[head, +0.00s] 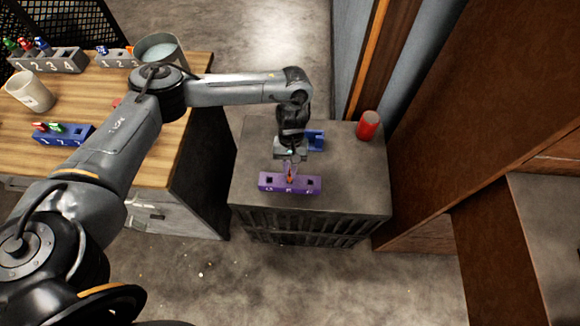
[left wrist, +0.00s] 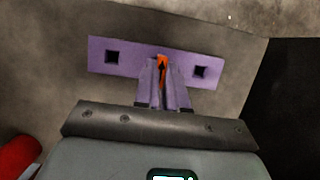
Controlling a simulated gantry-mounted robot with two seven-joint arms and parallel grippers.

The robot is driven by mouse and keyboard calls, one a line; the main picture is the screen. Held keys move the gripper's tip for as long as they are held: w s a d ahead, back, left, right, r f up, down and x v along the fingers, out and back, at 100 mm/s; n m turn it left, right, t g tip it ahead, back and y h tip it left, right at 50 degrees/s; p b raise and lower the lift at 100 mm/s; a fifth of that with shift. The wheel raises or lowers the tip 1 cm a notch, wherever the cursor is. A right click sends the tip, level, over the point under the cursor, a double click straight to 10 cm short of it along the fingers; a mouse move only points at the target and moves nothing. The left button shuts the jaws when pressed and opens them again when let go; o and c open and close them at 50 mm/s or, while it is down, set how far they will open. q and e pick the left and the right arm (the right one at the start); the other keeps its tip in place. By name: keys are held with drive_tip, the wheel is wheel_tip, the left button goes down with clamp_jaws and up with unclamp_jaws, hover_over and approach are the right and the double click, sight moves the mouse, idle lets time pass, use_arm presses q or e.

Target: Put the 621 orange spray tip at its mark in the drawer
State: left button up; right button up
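A purple block (head: 268,182) stands on the grey cabinet top, with square holes at its two ends. It also shows in the left wrist view (left wrist: 128,60). An orange spray tip (head: 290,178) is at the block's middle, and it also shows between my fingers in the left wrist view (left wrist: 162,62). My left gripper (head: 290,169) points down at it, its fingers close together around the tip. Whether the tip still sits in its hole is hidden by the fingers. The number 621 and the drawer mark cannot be made out. My right gripper is not in view.
A blue holder (head: 315,140) stands behind my gripper, and a red cylinder (head: 368,125) at the cabinet's back right. The wooden table (head: 155,170) at left bears a blue block (head: 64,134) with small tips, a mug (head: 30,92) and a bucket (head: 160,48).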

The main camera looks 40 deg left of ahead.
use_arm(q)
drive_tip(key=o, duration=0.4)
drive_tip(key=shift+o, duration=0.2)
